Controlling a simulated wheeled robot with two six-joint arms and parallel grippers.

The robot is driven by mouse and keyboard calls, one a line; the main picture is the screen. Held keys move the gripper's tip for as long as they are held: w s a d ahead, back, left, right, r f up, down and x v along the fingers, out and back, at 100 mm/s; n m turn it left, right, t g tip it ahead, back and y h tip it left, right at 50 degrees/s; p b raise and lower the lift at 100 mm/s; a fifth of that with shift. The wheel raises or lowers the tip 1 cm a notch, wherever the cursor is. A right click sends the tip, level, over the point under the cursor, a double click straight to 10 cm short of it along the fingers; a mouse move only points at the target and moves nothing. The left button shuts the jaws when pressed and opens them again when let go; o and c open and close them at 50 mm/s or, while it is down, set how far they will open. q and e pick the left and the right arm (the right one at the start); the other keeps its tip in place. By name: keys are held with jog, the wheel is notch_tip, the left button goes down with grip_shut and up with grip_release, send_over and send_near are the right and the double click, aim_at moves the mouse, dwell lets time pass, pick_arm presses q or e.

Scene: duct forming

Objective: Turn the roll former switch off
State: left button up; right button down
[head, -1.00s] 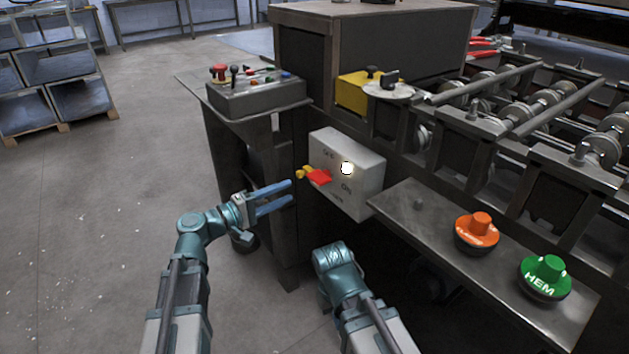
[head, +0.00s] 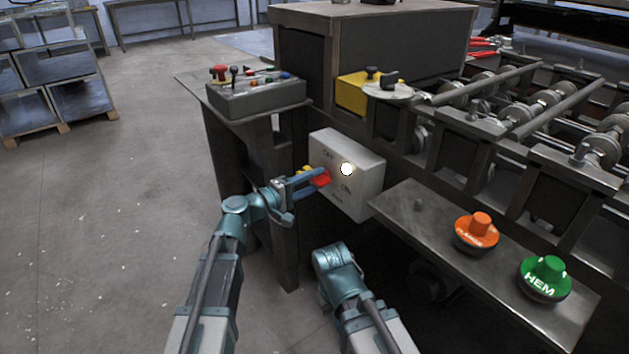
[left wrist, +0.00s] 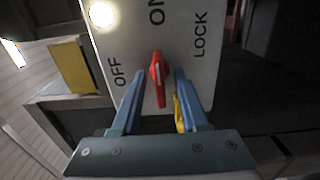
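The roll former switch is a red handle (head: 321,178) on a pale grey box (head: 358,192) on the machine's side. In the left wrist view the red handle (left wrist: 158,80) stands near upright, in line with the ON label, with OFF to its left and LOCK to its right. My left gripper (head: 312,180) is at the box, and its blue fingers (left wrist: 158,85) stand apart, one on each side of the handle. I cannot tell whether either finger touches it. My right arm shows low in the middle; its gripper is hidden.
A lit white lamp (head: 347,169) is on the box. A small yellow piece (left wrist: 180,113) hangs beside the right-hand finger. A shelf with an orange knob (head: 477,233) and a green HEM knob (head: 545,278) juts out to the right. Open floor lies to the left.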

pick_arm(q)
grip_shut()
dwell(0.3)
jog(key=n, duration=1.4)
jog(key=shift+n, duration=1.9)
jog(key=shift+s, duration=0.1)
grip_release()
